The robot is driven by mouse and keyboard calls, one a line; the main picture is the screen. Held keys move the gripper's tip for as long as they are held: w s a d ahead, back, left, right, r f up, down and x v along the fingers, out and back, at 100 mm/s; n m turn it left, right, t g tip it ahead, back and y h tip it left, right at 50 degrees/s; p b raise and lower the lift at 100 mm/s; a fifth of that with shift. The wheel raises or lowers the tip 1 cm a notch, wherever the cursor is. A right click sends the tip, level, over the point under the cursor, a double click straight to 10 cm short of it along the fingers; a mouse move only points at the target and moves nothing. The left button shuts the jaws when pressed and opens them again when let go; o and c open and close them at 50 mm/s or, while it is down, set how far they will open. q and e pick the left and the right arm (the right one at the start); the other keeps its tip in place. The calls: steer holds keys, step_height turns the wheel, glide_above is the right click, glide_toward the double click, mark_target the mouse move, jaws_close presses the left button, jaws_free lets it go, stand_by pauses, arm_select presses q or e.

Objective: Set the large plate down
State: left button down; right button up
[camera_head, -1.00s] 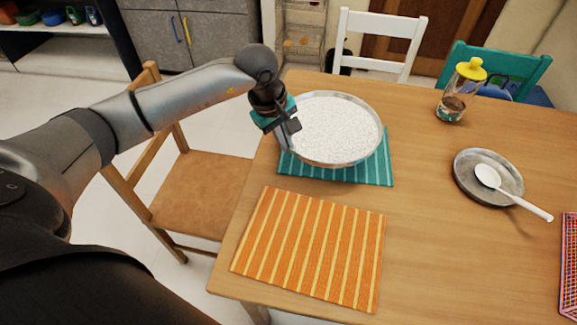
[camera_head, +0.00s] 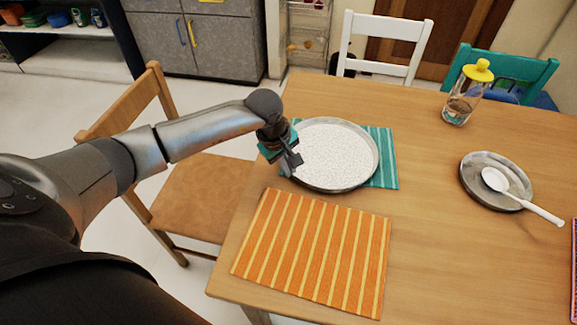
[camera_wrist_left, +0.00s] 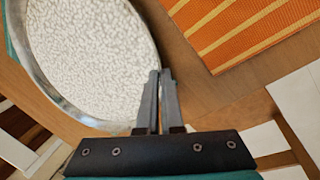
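The large plate (camera_head: 335,160) is round, with a metal rim and a white speckled inside. In the head view it lies nearly level over the teal striped mat (camera_head: 387,160), low at the table; I cannot tell for sure whether its base touches the mat. My left gripper (camera_head: 292,165) is at the plate's left rim. In the left wrist view its fingers (camera_wrist_left: 160,75) are close together with the rim of the large plate (camera_wrist_left: 85,60) between the tips. My right gripper is not in view.
An orange striped mat (camera_head: 315,250) lies in front of the plate. To the right are a small metal plate (camera_head: 475,185) with a white spoon (camera_head: 520,195) and a glass bottle with a yellow top (camera_head: 462,100). A wooden chair (camera_head: 195,190) stands at the left table edge.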

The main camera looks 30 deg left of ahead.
arm_select(q)
steer(key=c, duration=1.1)
jaws_free()
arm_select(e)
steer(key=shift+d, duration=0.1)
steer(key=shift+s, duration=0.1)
arm_select(q)
steer(key=shift+r, duration=0.15)
steer(key=p+v, duration=0.2)
steer(key=v, duration=1)
steer(key=shift+p, duration=0.3)
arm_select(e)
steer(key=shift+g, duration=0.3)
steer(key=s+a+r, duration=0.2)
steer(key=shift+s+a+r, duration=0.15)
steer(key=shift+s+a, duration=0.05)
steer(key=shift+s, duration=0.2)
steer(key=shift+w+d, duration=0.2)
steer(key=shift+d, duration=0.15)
